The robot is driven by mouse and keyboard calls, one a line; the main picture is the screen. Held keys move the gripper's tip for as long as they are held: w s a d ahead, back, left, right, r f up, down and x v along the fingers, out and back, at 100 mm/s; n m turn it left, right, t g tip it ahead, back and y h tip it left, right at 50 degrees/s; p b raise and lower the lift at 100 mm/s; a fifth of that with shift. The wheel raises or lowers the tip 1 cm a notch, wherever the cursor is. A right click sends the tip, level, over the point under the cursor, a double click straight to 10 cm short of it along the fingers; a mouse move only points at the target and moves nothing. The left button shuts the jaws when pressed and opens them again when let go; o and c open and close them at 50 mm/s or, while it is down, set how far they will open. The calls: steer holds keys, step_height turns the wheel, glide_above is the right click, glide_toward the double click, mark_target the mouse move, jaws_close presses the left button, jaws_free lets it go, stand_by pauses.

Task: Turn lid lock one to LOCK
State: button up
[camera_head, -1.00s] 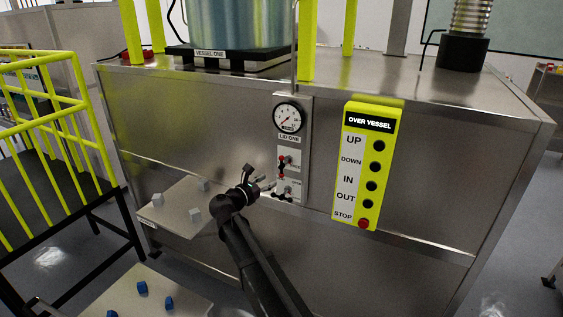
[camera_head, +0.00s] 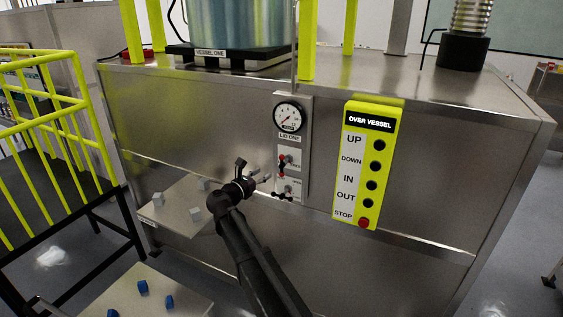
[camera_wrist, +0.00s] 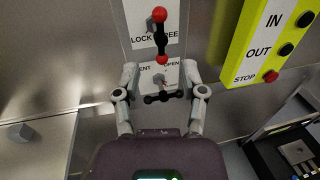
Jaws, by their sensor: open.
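The lid lock (camera_head: 282,164) is a handle with red knobs on the panel marked LID ONE (camera_head: 290,137). In the wrist view this handle (camera_wrist: 160,36) stands upright between the words LOCK, on its left, and FREE, on its right. Below it is a second handle (camera_wrist: 160,97) with black knobs, its bar roughly level, by a label ending in ENT and the word OPEN. My gripper (camera_head: 262,176) is open and empty in front of the panel. In the wrist view its fingers (camera_wrist: 160,76) are spread left and right of the lower handle, below the lock handle.
A round gauge (camera_head: 289,117) sits above the lock. A yellow OVER VESSEL button box (camera_head: 350,190) stands out to the right. A shelf (camera_head: 172,218) with grey blocks is at lower left, and a yellow railing (camera_head: 85,110) is farther left.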

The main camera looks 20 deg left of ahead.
mark_target(281, 161)
steer(key=x, duration=1.1)
steer(key=shift+w, duration=0.2)
jaws_close()
steer(key=shift+w, duration=0.1)
